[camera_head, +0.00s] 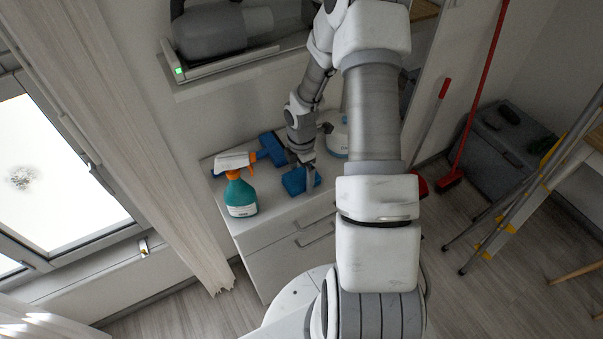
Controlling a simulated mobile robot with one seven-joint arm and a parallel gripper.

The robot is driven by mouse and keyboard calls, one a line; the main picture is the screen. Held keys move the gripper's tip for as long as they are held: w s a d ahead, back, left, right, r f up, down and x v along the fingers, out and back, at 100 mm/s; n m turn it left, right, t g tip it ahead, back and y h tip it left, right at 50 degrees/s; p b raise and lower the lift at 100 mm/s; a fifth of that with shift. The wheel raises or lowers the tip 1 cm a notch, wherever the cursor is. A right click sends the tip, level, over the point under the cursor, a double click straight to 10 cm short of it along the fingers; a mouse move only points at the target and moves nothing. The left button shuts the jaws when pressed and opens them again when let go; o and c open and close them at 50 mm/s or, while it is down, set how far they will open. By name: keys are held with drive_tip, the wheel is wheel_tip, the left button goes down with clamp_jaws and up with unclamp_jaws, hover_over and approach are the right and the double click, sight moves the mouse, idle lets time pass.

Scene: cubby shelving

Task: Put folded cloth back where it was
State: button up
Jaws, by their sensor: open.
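A blue block-like thing, which looks like the folded cloth (293,183), lies on the white cabinet top near its front edge. My gripper (305,172) points down right at it. The jaws are open, and one finger shows in front of the cloth's right part. The other finger is hard to make out, so I cannot tell whether the jaws straddle the cloth or touch it. Part of the cloth is hidden by the gripper.
A teal spray bottle (240,197) with a white and orange head stands left of the cloth. A darker blue thing (270,148) lies behind. A white bottle (337,141) is partly hidden by my arm. A shelf (235,65) holding a grey device overhangs the cabinet (285,262).

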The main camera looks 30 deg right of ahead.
sight(302, 176)
wheel_tip(302, 176, up, 12)
drive_tip(key=shift+r+p, duration=0.2)
drive_tip(key=shift+p, duration=0.15)
idle(0.5)
